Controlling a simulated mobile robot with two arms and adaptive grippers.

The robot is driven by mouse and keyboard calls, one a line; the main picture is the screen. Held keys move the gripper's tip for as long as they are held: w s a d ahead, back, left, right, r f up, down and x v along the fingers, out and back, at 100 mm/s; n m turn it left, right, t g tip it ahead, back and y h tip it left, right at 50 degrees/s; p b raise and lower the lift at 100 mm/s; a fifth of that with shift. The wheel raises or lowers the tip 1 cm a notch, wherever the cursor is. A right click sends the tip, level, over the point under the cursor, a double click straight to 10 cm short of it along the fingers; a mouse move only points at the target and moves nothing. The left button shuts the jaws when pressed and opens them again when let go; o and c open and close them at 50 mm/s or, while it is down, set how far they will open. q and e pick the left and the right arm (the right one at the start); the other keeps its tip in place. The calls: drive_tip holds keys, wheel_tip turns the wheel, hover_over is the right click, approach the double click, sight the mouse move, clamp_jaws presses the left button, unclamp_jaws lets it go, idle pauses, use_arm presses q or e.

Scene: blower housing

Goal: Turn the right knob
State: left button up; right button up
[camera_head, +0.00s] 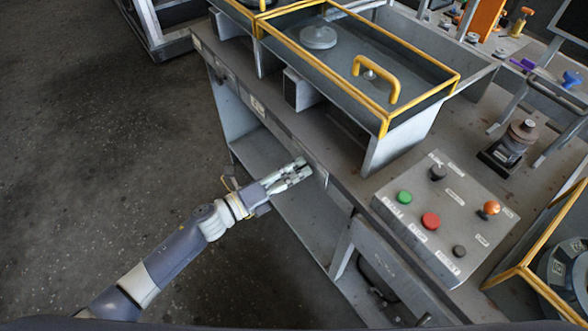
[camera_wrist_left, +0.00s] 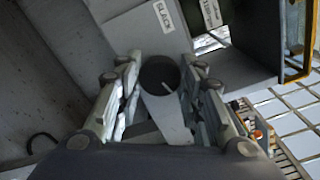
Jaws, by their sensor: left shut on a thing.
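My left gripper (camera_head: 300,172) is at the front edge of the grey workbench, left of the control panel and below the yellow-railed tray. A grey tapered piece extends below the knob in that view. In the head view the knob is hidden by the gripper. I cannot tell from its surroundings whether it is the right knob. My right gripper is not in view.
A sloped control panel (camera_head: 466,213) has a green button (camera_head: 404,197), a red button (camera_head: 430,221), an orange-topped control (camera_head: 490,208) and black knobs. A yellow-railed tray (camera_head: 420,97) stands on the bench above the gripper. Open floor (camera_head: 110,150) lies to the left.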

use_arm(q)
drive_tip(key=n+p, duration=0.1)
drive_tip(key=n, duration=0.3)
drive_tip(key=shift+r+n, duration=0.1)
drive_tip(key=shift+n, duration=0.2)
drive_tip(key=n+p, duration=0.1)
drive_tip(key=n, duration=0.2)
drive_tip(key=shift+n, duration=0.8)
drive_tip(key=o, duration=1.1)
drive_tip(key=shift+c, duration=0.2)
drive_tip(key=shift+a, duration=0.1)
drive_tip(key=v, duration=1.2)
